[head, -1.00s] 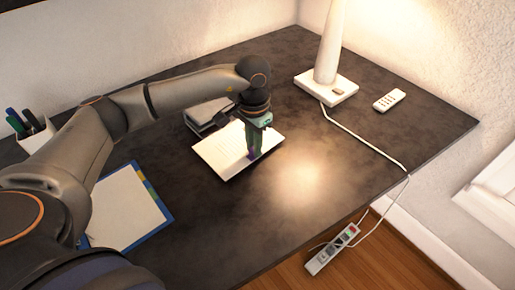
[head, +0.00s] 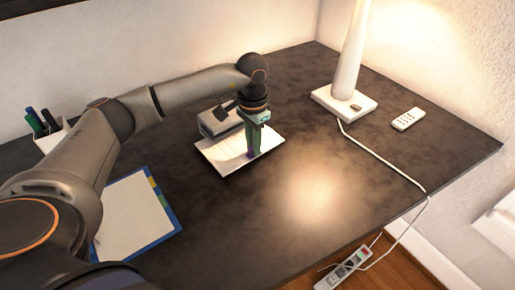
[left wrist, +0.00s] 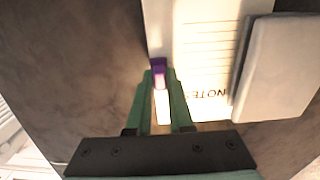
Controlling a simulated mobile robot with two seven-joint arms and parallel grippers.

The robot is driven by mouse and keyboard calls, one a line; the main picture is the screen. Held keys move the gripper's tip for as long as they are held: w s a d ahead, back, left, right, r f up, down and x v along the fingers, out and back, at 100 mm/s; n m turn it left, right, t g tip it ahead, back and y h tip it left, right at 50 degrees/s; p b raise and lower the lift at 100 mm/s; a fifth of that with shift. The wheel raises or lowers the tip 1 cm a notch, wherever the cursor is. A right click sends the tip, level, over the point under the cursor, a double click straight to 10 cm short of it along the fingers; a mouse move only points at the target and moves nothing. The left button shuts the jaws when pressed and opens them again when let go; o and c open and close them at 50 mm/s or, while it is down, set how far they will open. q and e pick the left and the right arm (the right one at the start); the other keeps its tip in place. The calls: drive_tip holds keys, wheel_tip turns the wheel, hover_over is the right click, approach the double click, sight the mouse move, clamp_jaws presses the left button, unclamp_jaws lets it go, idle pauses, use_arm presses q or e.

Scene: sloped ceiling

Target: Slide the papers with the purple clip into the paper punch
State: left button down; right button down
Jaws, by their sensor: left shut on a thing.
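The white lined papers (head: 222,153) lie on the dark desk, right in front of the grey paper punch (head: 217,121). In the left wrist view the papers (left wrist: 205,45) show a "NOTES" heading, and the pale punch body (left wrist: 277,68) covers or borders their right edge. I cannot tell whether that edge is in the slot. My left gripper (head: 252,152) points down at the papers' near right side. In the left wrist view its green fingers are shut on the purple clip (left wrist: 158,66) at the papers' edge. My right gripper is not in view.
A white lamp (head: 345,102) and a remote (head: 408,119) stand at the back right, with a white cord running to a power strip (head: 345,270). A blue-edged clipboard (head: 135,212) and a pen cup (head: 50,136) are at the left. The desk's front middle is clear.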

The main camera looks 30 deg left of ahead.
sight(245, 147)
use_arm(q)
drive_tip(key=shift+w+a+b, duration=0.2)
drive_tip(key=shift+w+a, duration=0.1)
drive_tip(key=shift+a, duration=0.55)
drive_tip(key=shift+w+a+b, duration=0.15)
drive_tip(key=shift+w+a, duration=0.1)
drive_tip(key=shift+a, duration=0.6)
drive_tip(key=c, duration=0.7)
unclamp_jaws()
drive_tip(key=shift+c, duration=0.2)
drive_tip(key=shift+r, duration=0.1)
wheel_tip(245, 147, up, 12)
drive_tip(key=shift+r+p, duration=0.15)
drive_tip(key=shift+p, duration=0.25)
drive_tip(key=shift+s, duration=0.1)
